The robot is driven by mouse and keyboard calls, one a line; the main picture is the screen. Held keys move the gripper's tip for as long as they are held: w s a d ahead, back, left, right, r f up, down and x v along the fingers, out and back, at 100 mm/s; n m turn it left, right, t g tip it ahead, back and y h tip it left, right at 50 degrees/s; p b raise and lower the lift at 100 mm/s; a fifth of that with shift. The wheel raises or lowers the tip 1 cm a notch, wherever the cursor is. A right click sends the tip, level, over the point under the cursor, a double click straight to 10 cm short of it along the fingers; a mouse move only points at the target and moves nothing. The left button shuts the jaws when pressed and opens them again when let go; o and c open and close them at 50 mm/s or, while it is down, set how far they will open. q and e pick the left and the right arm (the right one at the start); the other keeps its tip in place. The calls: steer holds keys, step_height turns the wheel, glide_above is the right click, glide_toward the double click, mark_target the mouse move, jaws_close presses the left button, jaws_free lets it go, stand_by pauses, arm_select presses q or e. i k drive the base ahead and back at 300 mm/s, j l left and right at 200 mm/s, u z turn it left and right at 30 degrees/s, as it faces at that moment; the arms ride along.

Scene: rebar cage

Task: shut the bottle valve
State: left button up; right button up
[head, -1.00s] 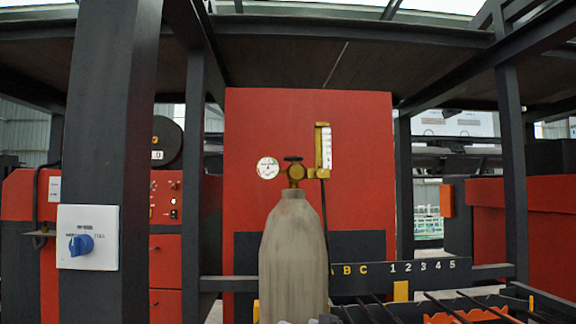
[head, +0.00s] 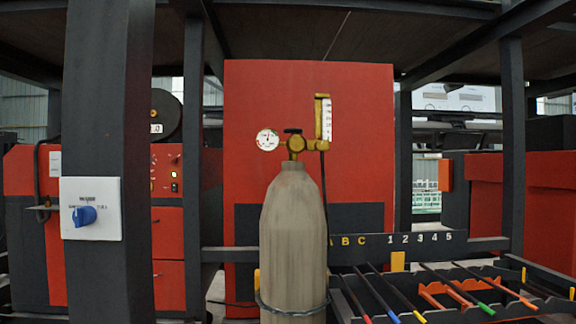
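A grey gas bottle (head: 292,235) stands upright in the middle of the head view. On its neck sits a brass valve (head: 296,146) with a small dark handwheel (head: 292,131) on top. A round white gauge (head: 267,140) is on the left of the valve. A brass flow meter with a white scale (head: 326,120) rises on the right, and a dark hose hangs beside the bottle. Whether the valve is open or shut cannot be told. Neither of my grippers is in view.
A red panel (head: 350,90) stands behind the bottle. A dark post at left carries a white box with a blue knob (head: 84,215). At lower right, several rods with coloured ends lie on a rack (head: 430,298), below a rail marked with letters and numbers (head: 420,240).

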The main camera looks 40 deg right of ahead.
mark_target(293, 131)
steer(key=i+l, duration=0.1)
steer(key=l, duration=0.2)
steer(key=i+l, duration=0.15)
steer(key=l, duration=0.2)
steer(key=i+l+u, duration=0.1)
steer(key=l, duration=0.2)
steer(key=i+l, duration=0.1)
steer(key=l, duration=0.25)
